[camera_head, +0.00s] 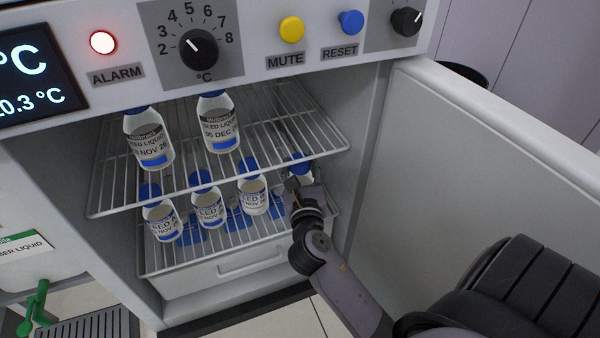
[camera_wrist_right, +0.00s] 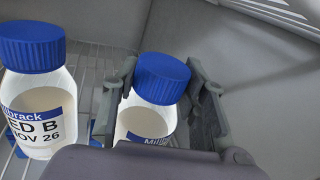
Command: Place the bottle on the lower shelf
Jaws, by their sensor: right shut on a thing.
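The bottle (camera_wrist_right: 142,118) has a blue cap and clear body with a label, and stands between the fingers of my right gripper (camera_wrist_right: 165,105). In the head view the bottle (camera_head: 301,173) is at the right end of the lower shelf (camera_head: 240,238), partly hidden by my right gripper (camera_head: 296,190). The gripper is shut on it. The bottle looks about upright at the level of the lower row; I cannot tell whether its base touches the wires. My left gripper is not in view.
Three similar bottles stand left of it on the lower shelf, the nearest being the SEED B bottle (camera_head: 253,196). Two more bottles stand on the upper shelf (camera_head: 270,128) above. The open door (camera_head: 470,170) and the cabinet's right wall are close to my right arm. A drawer (camera_head: 225,272) is below.

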